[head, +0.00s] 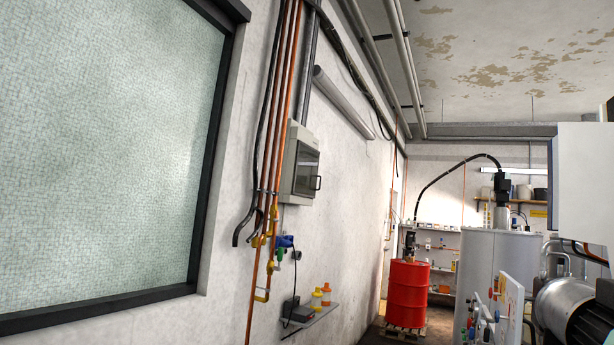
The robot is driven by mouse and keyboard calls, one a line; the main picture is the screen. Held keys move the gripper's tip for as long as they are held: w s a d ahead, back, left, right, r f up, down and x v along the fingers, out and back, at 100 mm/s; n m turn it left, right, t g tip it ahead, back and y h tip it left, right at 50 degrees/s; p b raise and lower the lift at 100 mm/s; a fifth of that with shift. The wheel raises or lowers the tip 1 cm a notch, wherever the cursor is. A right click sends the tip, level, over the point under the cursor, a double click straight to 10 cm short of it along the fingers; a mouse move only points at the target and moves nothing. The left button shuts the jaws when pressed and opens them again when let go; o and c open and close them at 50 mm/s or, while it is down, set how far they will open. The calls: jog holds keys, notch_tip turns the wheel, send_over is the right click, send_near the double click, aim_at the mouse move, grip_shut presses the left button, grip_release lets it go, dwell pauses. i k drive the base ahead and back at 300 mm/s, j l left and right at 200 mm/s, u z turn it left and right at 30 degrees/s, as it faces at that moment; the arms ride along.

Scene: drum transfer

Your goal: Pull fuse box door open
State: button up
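The fuse box (300,165) is a grey-white box mounted on the left wall, left of the middle of the head view. Its door (307,170) has a dark see-through window and faces right into the room. The door looks closed. My gripper does not show in this view, and nothing is seen touching the door or handle.
Orange pipes (278,110) and dark cables run down the wall left of the box. A small shelf (312,318) with bottles sits below. A red drum (407,293) stands on a pallet farther back. Machinery, including a metal cylinder (570,305), fills the right side.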

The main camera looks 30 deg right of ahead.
aim_at(306, 175)
jog(key=i+z, duration=0.15)
jog(key=i, duration=0.8)
jog(key=i+l+z, duration=0.1)
jog(key=i+z, duration=0.15)
jog(key=i, duration=0.25)
jog(key=i+z, duration=0.25)
jog(key=i, duration=0.2)
jog(key=i+z, duration=0.2)
jog(key=i, duration=0.3)
jog(key=i+j+z, duration=0.25)
jog(key=i, duration=0.2)
jog(key=i+j+z, duration=0.25)
jog(key=i, duration=0.2)
jog(key=i+z, duration=0.25)
jog(key=i, duration=1)
